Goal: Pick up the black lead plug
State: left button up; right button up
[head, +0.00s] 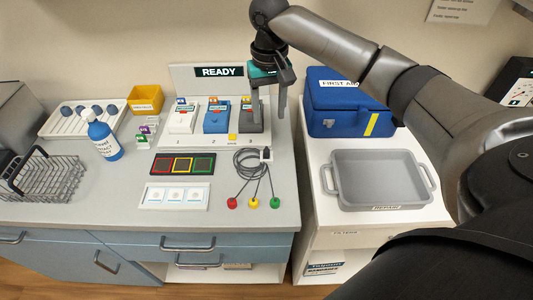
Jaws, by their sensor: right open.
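The black lead plug (267,155) lies on the grey counter at the right end of a coil of dark cable (247,161). Three leads run from the coil to a red end (232,203), a yellow end (254,204) and a green end (275,203) near the counter's front. My right gripper (281,112) is open, with its fingers pointing down. In the picture it appears above and slightly right of the plug, beside the dark grey unit; its exact height is unclear. It holds nothing that I can see. My left gripper is out of view.
White, blue and dark grey units (251,116) stand in a numbered row before a READY sign (219,71). A three-colour panel (183,164) and white card strip (174,196) lie left of the cable. A blue first aid bag (345,108) and grey tray (340,190) are right.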

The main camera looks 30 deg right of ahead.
jog(key=b, duration=0.1)
send_over(267, 149)
jog(key=f, duration=0.8)
jog(key=shift+s+f, duration=0.1)
jog(key=shift+s, duration=0.2)
jog(key=f, duration=0.1)
jog(key=f+b, duration=0.1)
jog(key=f, duration=0.1)
jog(key=f+b, duration=0.1)
jog(key=f, duration=0.1)
jog(key=shift+w+f, duration=0.1)
jog(key=shift+w, duration=0.2)
grip_shut()
